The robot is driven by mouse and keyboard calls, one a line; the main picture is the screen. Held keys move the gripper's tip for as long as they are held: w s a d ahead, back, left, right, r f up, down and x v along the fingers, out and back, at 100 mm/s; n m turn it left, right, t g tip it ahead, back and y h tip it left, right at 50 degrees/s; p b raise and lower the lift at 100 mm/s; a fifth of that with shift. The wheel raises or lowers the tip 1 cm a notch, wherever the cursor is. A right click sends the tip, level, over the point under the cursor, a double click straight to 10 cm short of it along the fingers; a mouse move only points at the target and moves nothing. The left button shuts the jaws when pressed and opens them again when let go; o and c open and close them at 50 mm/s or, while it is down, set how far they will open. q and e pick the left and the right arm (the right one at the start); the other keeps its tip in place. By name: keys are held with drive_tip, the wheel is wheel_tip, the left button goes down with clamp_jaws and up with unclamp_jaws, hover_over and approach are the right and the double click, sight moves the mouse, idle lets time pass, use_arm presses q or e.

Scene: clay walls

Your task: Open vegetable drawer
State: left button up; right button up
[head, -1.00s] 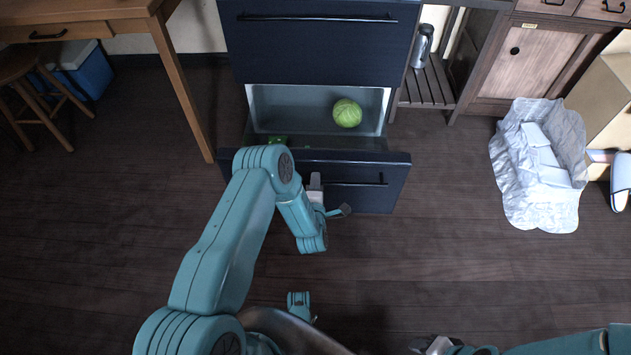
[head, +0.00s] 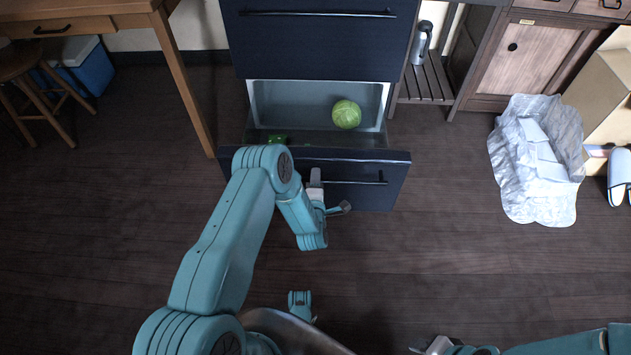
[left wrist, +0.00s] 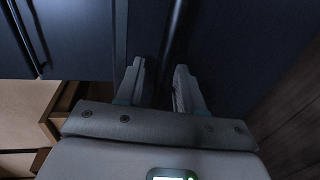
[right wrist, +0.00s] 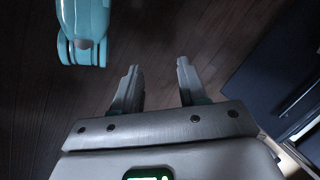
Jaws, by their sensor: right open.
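The dark blue vegetable drawer (head: 260,162) at the bottom of the fridge stands pulled out, with its grey inside (head: 290,95) showing. A green cabbage (head: 346,114) lies in it, and a smaller green vegetable (head: 277,139) shows near the front left. My left gripper (head: 315,182) is at the drawer front, by the left part of the dark bar handle (head: 360,184). In the left wrist view my left gripper's fingers (left wrist: 160,75) are apart, with the dark bar (left wrist: 177,35) running between them. My right gripper (right wrist: 158,75) is open and empty above the floor.
The closed upper fridge drawer (head: 310,45) is above. A wooden table (head: 180,85), stool (head: 35,85) and blue cooler (head: 80,70) stand left. A bottle (head: 420,45) on a slatted shelf (head: 430,85) and a silvery crumpled bag (head: 540,160) are right. Floor in front is clear.

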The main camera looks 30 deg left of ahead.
use_arm(q)
drive_tip(key=p+v, duration=1.2)
drive_tip(key=v, duration=0.4)
drive_tip(key=shift+r+p, duration=0.2)
drive_tip(key=shift+p, duration=0.15)
use_arm(e)
wheel_tip(320, 180, up, 12)
drive_tip(key=s+a, duration=0.1)
drive_tip(key=shift+s+n+g, duration=0.25)
drive_tip(key=shift+n+g, duration=0.05)
use_arm(q)
drive_tip(key=shift+s+d, duration=0.1)
drive_tip(key=shift+d, duration=0.05)
use_arm(e)
drive_tip(key=shift+a, duration=0.1)
